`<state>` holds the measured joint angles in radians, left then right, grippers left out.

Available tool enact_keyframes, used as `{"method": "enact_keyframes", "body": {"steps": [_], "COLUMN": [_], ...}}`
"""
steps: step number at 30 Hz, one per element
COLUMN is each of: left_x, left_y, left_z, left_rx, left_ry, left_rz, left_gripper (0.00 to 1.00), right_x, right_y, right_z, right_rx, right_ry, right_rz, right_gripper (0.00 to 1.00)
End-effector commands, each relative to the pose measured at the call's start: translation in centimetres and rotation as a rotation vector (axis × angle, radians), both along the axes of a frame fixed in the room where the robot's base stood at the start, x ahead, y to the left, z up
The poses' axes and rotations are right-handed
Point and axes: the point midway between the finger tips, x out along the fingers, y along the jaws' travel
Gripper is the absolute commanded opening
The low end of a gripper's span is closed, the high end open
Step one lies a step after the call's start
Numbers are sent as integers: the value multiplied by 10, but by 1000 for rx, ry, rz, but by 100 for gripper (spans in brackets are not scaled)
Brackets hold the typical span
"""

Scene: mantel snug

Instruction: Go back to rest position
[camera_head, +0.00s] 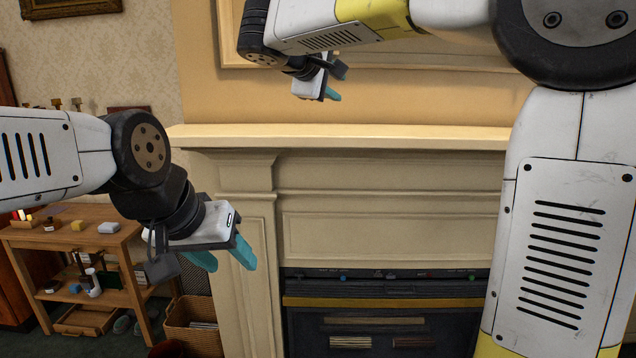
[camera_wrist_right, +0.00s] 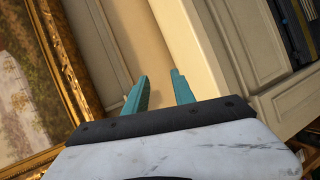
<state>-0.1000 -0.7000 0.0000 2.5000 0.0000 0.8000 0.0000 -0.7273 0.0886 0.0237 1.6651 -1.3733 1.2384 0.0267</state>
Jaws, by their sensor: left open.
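My left gripper (camera_head: 226,259) is at the left of the head view, pointing down in front of the fireplace surround. Its teal fingers are apart with nothing between them. My right gripper (camera_head: 336,84) is at the top middle of the head view, above the mantel shelf (camera_head: 350,137) as seen there. In the right wrist view its two teal fingers (camera_wrist_right: 158,92) stand apart, with only bare cream wall or mantel surface behind the gap. It holds nothing.
A wooden side table (camera_head: 70,238) with small blocks and other items stands at the left. A wicker basket (camera_head: 190,325) stands on the floor beside the fireplace. A gilt-framed painting (camera_wrist_right: 28,80) hangs near my right gripper. The visible mantel top is clear.

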Motion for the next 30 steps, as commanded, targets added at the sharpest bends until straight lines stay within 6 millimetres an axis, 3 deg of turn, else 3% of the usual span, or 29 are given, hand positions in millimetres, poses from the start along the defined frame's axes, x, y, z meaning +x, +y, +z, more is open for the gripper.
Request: {"method": "enact_keyframes", "body": {"steps": [5, 9, 12, 15, 19, 24, 30], "left_x": [0, 0, 0, 0, 0, 0, 0], "left_y": [0, 0, 0, 0, 0, 0, 0], "left_z": [0, 0, 0, 0, 0, 0, 0], "left_rx": [0, 0, 0, 0, 0, 0, 0], "left_ry": [0, 0, 0, 0, 0, 0, 0], "left_rz": [0, 0, 0, 0, 0, 0, 0], "left_gripper": [52, 52, 52, 52, 52, 52, 52], "right_x": [-33, -93, -148, -197, -240, -263, -266], "right_y": [-60, -110, -129, -130, -121, -110, -107], "right_z": [-51, -115, -163, -199, -229, -246, -248], "right_rx": [175, 437, 682, 926, 1184, 1365, 1397], "right_ry": [141, 282, 359, 392, 387, 362, 359], "right_rz": [-61, -145, -224, -301, -384, -441, -450], "right_gripper": [31, 31, 31, 31, 31, 31, 31]}}
